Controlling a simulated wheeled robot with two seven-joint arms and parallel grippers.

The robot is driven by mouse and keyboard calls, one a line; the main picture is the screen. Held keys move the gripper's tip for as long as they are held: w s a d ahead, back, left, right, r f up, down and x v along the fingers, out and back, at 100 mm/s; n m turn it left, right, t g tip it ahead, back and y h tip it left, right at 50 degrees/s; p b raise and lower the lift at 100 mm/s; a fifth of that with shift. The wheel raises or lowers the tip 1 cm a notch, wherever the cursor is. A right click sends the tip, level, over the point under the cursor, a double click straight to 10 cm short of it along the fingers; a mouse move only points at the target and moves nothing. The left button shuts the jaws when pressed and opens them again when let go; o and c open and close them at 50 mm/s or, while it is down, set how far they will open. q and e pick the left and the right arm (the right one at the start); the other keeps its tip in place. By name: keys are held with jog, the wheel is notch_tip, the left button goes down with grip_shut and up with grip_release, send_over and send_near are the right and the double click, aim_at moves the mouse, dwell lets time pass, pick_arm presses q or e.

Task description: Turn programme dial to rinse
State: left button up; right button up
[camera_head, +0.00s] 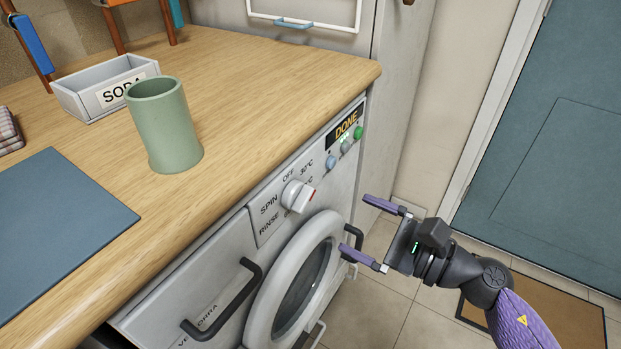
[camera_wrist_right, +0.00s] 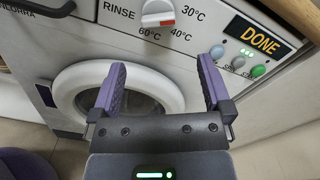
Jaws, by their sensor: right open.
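The programme dial (camera_head: 298,195) is a white knob with a red mark, on the washing machine's front panel. It also shows at the top of the right wrist view (camera_wrist_right: 157,11), cut by the frame edge. Its red mark faces down towards the 60°C and 40°C labels there; I cannot tell which exactly. The RINSE label (camera_wrist_right: 119,13) is left of the dial. My right gripper (camera_head: 355,226) is open and empty, in front of the machine, to the right of the dial and apart from it. My left gripper is not in view.
The round door (camera_head: 259,327) is below the dial, with a dark handle (camera_head: 225,300) to its left. Three buttons and a DONE display (camera_wrist_right: 252,34) lie right of the dial. The wooden worktop (camera_head: 240,75) overhangs the panel and holds a green cup (camera_head: 164,125).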

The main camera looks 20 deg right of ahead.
aim_at(309, 202)
jog(key=x, duration=0.9)
jog(key=shift+w+a+r, duration=0.1)
jog(key=shift+w+a, duration=0.05)
jog(key=shift+a, duration=0.2)
jog(key=c, duration=1.2)
